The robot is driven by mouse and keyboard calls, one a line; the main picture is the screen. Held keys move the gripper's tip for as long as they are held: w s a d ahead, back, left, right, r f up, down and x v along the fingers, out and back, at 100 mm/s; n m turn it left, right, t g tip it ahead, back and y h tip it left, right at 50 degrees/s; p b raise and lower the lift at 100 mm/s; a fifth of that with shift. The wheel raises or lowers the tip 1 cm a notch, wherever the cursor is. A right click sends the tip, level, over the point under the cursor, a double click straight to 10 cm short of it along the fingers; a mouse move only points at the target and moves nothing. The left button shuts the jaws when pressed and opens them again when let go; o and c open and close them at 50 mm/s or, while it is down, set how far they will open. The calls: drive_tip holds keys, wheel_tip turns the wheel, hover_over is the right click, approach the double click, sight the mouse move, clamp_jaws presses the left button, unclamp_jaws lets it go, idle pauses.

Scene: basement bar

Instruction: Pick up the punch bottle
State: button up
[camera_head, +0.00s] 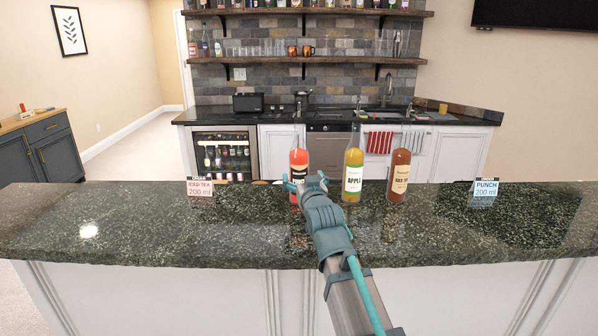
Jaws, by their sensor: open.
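A bottle of red-orange liquid (299,160) stands upright on the dark granite counter, the leftmost of three bottles. Its label is dark and partly hidden by my gripper, so I cannot read it; its colour fits punch. My gripper (303,181) is open at the lower part of this bottle, with one finger showing at its left and the other at its right. I cannot tell whether the fingers touch it. A blue card reading "PUNCH 200 ml" (485,190) stands at the right of the counter.
A yellow-green bottle labelled "APPLE" (353,170) stands close to the right of my gripper, with a brown-red bottle (398,176) beyond it. A pink "ICED TEA 200 ml" card (200,192) stands at the left. The counter (130,225) is otherwise clear.

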sight(299, 168)
drive_tip(key=p+x, duration=0.1)
drive_tip(key=x, duration=0.5)
drive_tip(key=shift+w+p, duration=0.1)
drive_tip(key=shift+p, duration=0.2)
clamp_jaws()
